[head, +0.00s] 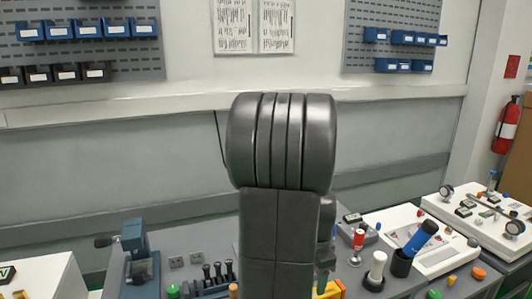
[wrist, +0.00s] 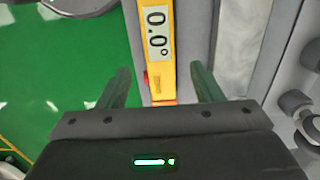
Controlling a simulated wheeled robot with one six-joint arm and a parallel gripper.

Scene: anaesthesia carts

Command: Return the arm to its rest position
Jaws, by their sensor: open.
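My gripper (wrist: 160,69) shows in the wrist view with its two dark fingers apart. A yellow device (wrist: 158,85) with a "0.0" display lies in the view between the fingers, with a gap on each side. I cannot tell how far beyond the fingertips it is. In the head view my arm (head: 280,145) stands upright in the middle, and I cannot make out the gripper there. A yellow thing (head: 330,291) shows at the bottom edge beside the arm; I cannot tell if it is the same device.
A grey worktop (head: 195,240) holds a blue-grey press-like device (head: 139,255), several dark-handled tools and a blue-capped cylinder (head: 420,238). White carts (head: 483,215) stand at the right. Green floor (wrist: 70,60) shows in the wrist view. The wall behind carries bin racks.

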